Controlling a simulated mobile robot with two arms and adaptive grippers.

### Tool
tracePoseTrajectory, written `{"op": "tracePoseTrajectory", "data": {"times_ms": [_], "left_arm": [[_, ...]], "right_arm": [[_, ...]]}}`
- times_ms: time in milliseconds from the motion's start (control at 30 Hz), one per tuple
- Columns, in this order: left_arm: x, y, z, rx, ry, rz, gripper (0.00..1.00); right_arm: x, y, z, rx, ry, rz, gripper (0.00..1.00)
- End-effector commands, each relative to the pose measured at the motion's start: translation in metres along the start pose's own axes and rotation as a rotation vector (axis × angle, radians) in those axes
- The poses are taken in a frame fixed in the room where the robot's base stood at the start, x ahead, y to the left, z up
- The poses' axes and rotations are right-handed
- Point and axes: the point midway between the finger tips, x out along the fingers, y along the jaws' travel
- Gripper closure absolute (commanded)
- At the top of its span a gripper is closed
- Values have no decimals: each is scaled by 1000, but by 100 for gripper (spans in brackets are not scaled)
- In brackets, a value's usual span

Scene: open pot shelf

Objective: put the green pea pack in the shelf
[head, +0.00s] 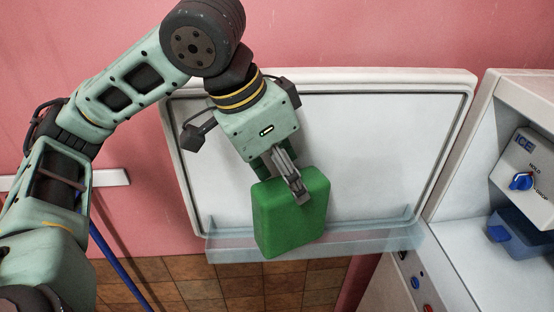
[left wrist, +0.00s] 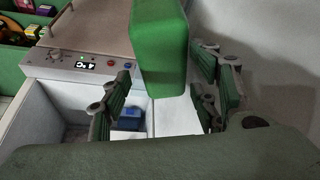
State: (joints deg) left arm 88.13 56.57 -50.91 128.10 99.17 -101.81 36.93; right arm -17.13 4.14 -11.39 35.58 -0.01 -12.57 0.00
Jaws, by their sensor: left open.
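The green pea pack (head: 290,220) is a plain green block. In the head view it is slightly tilted and overlaps the clear shelf (head: 375,238) low on the open white door. I cannot tell whether its lower end is inside the shelf or in front of it. My left gripper (head: 283,178) is open at the top of the pack, one finger in front of it and the other mostly hidden behind. In the left wrist view the pack (left wrist: 162,45) appears between the spread fingers (left wrist: 165,98). My right gripper is not in view.
The white open door (head: 390,130) stands behind the pack against a pink wall. At the right is the white cabinet interior (head: 460,235) with an ICE dial unit (head: 528,170) and a blue box (head: 522,232). The shelf is clear to the right of the pack.

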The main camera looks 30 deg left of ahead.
Motion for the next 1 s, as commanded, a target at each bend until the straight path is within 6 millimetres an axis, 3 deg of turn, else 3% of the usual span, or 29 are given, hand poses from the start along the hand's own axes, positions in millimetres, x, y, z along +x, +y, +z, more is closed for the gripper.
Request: {"op": "tracePoseTrajectory", "data": {"times_ms": [100, 300, 1000], "left_arm": [[-21, 0, -1, 2, 4, -1, 44], [-39, 0, 0, 1, 1, 0, 44], [-41, 0, 0, 2, 0, 1, 44]], "right_arm": [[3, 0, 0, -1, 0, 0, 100], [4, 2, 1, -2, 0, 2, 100], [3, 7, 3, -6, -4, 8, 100]]}}
